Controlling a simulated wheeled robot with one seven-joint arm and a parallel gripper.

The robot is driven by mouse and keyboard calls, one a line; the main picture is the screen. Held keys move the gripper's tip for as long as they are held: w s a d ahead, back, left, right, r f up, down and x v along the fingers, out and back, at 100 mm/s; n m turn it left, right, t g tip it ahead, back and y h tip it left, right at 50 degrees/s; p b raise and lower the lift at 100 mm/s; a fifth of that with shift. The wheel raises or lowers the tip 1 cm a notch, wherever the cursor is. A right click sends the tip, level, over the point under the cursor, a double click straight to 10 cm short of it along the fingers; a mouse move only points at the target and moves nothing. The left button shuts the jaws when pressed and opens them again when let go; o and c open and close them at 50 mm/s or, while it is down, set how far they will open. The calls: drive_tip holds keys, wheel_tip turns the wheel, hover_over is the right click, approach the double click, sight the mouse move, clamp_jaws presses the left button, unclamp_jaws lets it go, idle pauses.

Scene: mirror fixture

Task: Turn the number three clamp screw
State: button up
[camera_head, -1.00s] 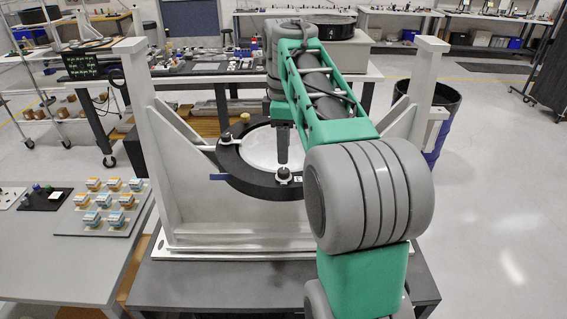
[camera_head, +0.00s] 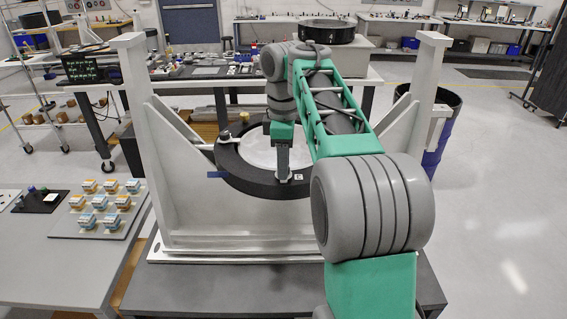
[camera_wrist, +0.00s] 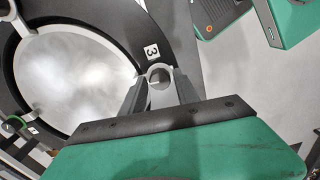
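The number three clamp screw (camera_wrist: 159,76) has a round grey head beside a white "3" label (camera_wrist: 151,51) on the black ring (camera_wrist: 186,60). My gripper (camera_wrist: 161,84) points at it, with one finger on each side of the head. The fingers stand apart, and I cannot tell whether they touch it. In the head view my gripper (camera_head: 283,176) is low at the ring's front edge and hides the screw. The ring (camera_head: 240,180) surrounds a pale round mirror (camera_head: 258,150).
The white fixture frame (camera_head: 132,90) rises on both sides of the ring. A brass-coloured knob (camera_head: 244,117) stands at the ring's back left, and a blue tab (camera_head: 217,174) sticks out at its left. A side table (camera_head: 60,255) with small boxes is at left.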

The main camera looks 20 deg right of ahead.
clamp_jaws()
idle(0.5)
drive_tip(key=m, duration=0.4)
drive_tip(key=shift+m, duration=0.3)
drive_tip(key=m, duration=0.5)
drive_tip(key=shift+m, duration=0.3)
drive_tip(key=m, duration=1.2)
